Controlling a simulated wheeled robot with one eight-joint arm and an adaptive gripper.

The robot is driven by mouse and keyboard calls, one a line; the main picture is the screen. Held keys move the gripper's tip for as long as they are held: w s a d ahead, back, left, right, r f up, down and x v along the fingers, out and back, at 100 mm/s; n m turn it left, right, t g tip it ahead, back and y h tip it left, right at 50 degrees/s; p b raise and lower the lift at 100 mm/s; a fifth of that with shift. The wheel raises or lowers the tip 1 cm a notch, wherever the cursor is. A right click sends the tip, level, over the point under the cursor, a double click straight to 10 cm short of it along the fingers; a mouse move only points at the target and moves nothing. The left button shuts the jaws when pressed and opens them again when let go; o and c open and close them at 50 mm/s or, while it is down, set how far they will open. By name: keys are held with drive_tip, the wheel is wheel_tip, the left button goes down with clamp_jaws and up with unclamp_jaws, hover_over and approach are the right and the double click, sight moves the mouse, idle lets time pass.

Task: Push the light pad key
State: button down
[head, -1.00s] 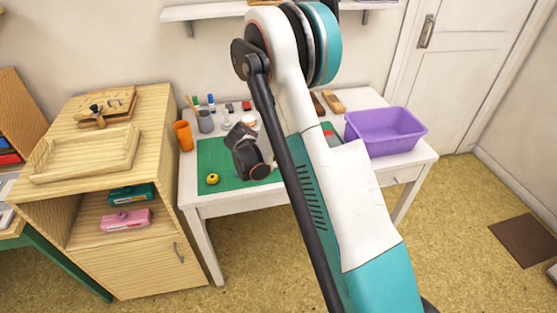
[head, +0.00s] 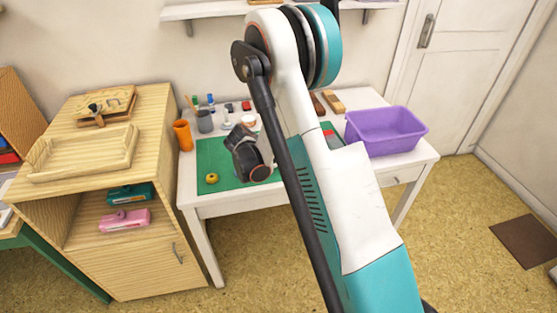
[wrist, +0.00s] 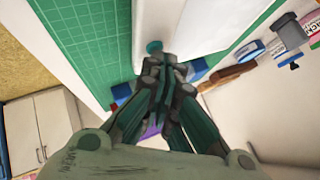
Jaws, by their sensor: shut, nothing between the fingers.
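The white panel (wrist: 184,20) that looks like the light pad lies along the green mat in the wrist view. A small round teal piece (wrist: 154,46), likely its key, sits at the panel's near end. My gripper (wrist: 160,62) is shut and empty, with its fingertips right by the teal piece. They overlap its near side in the picture, and I cannot tell whether they touch it. In the head view my arm hides the fingers, the panel and the key.
The green mat (head: 213,156) covers much of the white table. A purple bin (head: 385,132) stands at the table's right. An orange cup (head: 183,135) and a grey cup (head: 205,122) stand at the left. A round yellow thing (head: 212,178) lies on the mat's front left.

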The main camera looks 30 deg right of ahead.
sight(280, 162)
drive_tip(key=shift+r, duration=0.1)
idle(0.3)
drive_tip(key=shift+r, duration=0.5)
drive_tip(key=shift+r+p, duration=1.7)
drive_tip(key=shift+r, duration=1.3)
